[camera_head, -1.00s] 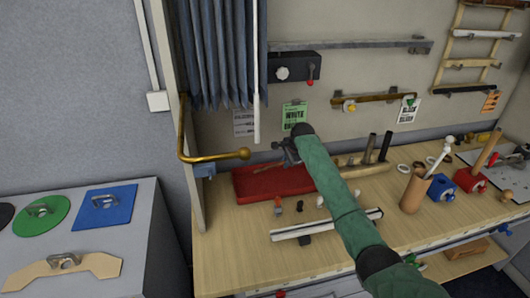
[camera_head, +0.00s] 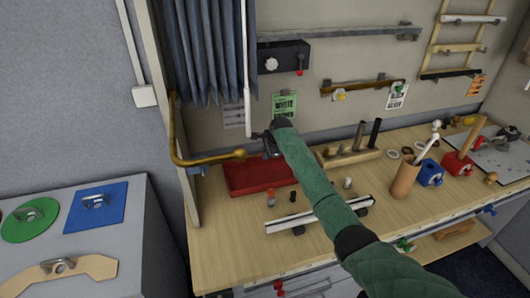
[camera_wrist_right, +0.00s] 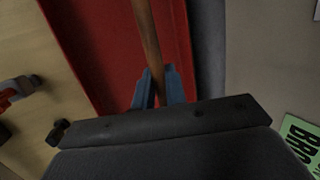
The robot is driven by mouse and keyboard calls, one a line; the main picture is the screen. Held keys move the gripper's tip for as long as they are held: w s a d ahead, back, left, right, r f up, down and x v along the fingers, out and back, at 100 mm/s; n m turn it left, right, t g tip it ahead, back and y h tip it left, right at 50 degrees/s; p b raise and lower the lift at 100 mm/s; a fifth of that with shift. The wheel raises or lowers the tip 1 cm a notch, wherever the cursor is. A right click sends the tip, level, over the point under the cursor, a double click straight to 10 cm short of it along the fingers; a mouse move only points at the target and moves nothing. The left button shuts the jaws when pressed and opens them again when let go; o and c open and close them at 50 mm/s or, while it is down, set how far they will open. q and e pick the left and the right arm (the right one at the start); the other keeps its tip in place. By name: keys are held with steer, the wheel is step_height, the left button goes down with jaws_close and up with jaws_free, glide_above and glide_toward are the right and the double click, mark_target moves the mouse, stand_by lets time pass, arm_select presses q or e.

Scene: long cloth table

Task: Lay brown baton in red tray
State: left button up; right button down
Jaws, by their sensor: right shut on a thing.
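The red tray (camera_head: 250,180) lies on the wooden table near its left end, against the back wall. My right gripper (camera_head: 270,146) is over the tray's back right part. In the right wrist view my right gripper (camera_wrist_right: 163,88) is shut on the brown baton (camera_wrist_right: 148,38), a thin wooden rod. The baton extends away from the fingers, over the tray's red floor (camera_wrist_right: 95,45). I cannot tell whether the baton touches the tray. The baton is hardly visible in the head view, mostly hidden by the gripper. My left gripper is not in view.
A curved brass rail (camera_head: 205,160) stands left of the tray. A wooden block with dark rods (camera_head: 350,155) stands to the right, then a brown cup (camera_head: 405,180). The front left tabletop is clear.

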steer(key=shift+f+b, duration=0.35)
steer(key=shift+f, duration=1.1)
steer(key=shift+f+b, duration=0.45)
steer(key=shift+f, duration=2.05)
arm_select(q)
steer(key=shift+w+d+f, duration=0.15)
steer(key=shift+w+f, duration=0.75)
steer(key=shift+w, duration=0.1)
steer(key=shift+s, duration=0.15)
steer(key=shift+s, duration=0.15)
arm_select(e)
steer(key=c, duration=1.3)
jaws_free()
steer(key=shift+c, duration=0.2)
arm_select(q)
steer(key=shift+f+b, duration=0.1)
steer(key=shift+b, duration=0.2)
arm_select(e)
steer(key=shift+d, duration=0.1)
